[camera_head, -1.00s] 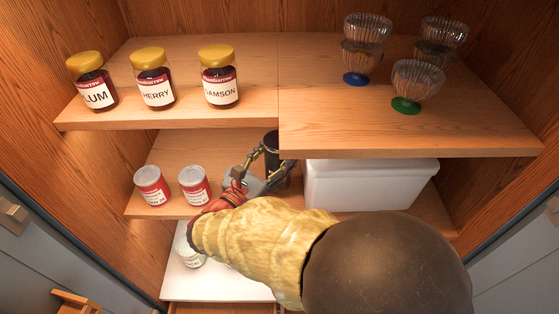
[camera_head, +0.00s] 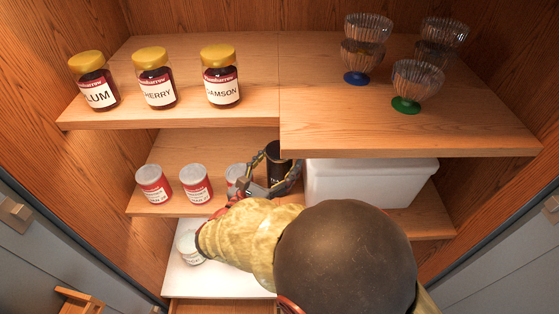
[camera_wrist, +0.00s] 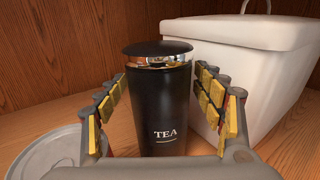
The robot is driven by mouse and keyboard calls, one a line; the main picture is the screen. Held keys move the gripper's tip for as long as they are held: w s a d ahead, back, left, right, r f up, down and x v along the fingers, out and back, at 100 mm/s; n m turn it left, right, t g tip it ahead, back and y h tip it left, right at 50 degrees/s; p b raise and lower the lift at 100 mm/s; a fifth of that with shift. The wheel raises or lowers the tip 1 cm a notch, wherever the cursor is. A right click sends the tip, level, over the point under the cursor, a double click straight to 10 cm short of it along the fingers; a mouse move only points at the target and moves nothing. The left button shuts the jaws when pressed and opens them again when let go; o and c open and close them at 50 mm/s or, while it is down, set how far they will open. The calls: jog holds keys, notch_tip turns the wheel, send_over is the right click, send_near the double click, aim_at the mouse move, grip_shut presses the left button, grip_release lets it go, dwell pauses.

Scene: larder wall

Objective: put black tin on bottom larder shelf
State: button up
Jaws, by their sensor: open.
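The black tin (camera_wrist: 161,104), labelled TEA, stands upright on the middle shelf (camera_head: 210,150). In the head view the black tin (camera_head: 277,165) is partly hidden by my gripper (camera_head: 270,178). In the wrist view my gripper (camera_wrist: 165,115) is open, with a padded finger on either side of the tin; I cannot tell whether either touches it. The bottom shelf (camera_head: 205,278) is white and partly hidden by my arm. A pale tin (camera_head: 190,247) stands on it.
A white lidded bin (camera_head: 370,183) stands close right of the black tin. Red tins (camera_head: 195,183) stand to its left. Jars (camera_head: 155,80) stand on the shelf above, with glass bowls (camera_head: 415,85) at upper right. Free room on the bottom shelf shows in front of the pale tin.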

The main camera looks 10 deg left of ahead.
jog(key=shift+r, duration=0.1)
jog(key=shift+s+a, duration=0.1)
jog(key=shift+s, duration=0.05)
jog(key=b+v, duration=0.2)
jog(key=v, duration=0.9)
jog(key=shift+s, duration=0.3)
jog(key=shift+a, duration=0.1)
